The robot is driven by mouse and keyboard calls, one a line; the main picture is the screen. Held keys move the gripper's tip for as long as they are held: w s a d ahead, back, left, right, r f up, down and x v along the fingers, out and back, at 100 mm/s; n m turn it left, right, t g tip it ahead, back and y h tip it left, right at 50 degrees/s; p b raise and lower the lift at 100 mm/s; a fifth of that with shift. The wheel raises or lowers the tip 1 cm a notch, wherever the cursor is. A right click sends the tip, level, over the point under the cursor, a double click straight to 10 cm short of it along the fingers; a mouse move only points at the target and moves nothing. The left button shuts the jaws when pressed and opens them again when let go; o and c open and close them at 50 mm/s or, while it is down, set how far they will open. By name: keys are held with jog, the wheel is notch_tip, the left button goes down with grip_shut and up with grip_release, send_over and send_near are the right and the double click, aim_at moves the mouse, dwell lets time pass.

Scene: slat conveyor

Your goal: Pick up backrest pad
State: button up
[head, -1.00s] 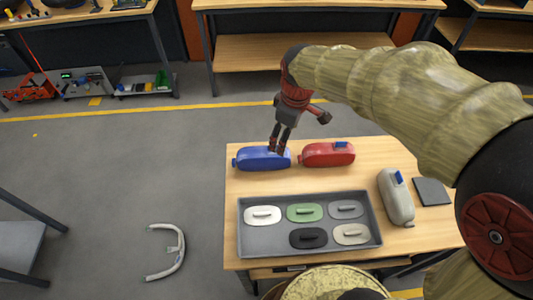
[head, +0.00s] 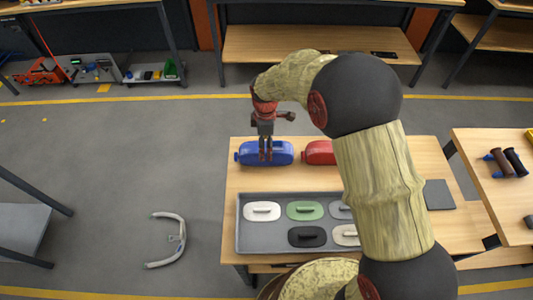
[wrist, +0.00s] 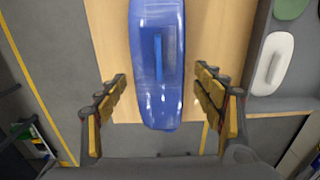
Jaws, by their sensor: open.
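A long, rounded, glossy blue pad (head: 246,153) with a raised narrow grip lies at the back left of the wooden table. In the wrist view the blue pad (wrist: 150,95) runs lengthwise between my open fingers. My gripper (head: 265,157) points down over the blue pad's middle. In the wrist view the fingers of my gripper (wrist: 162,76) stand on either side of it, with a visible gap on each side. A similar red pad (head: 317,153) lies to its right, partly hidden by my arm. Which of them is called the backrest pad, I cannot tell.
A grey tray (head: 246,240) in front holds several small handled pads, including a white one (head: 262,211) and a green one (head: 305,210). A dark flat square (head: 439,194) lies at the table's right. Another table (head: 490,195) stands farther right. A curved white frame (head: 168,240) lies on the floor.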

notch_tip(320, 180, down, 4)
jog(key=shift+w+f+b, duration=0.1)
jog(key=shift+b, duration=0.3)
jog(key=shift+c, duration=1.2)
jog(key=c, duration=1.3)
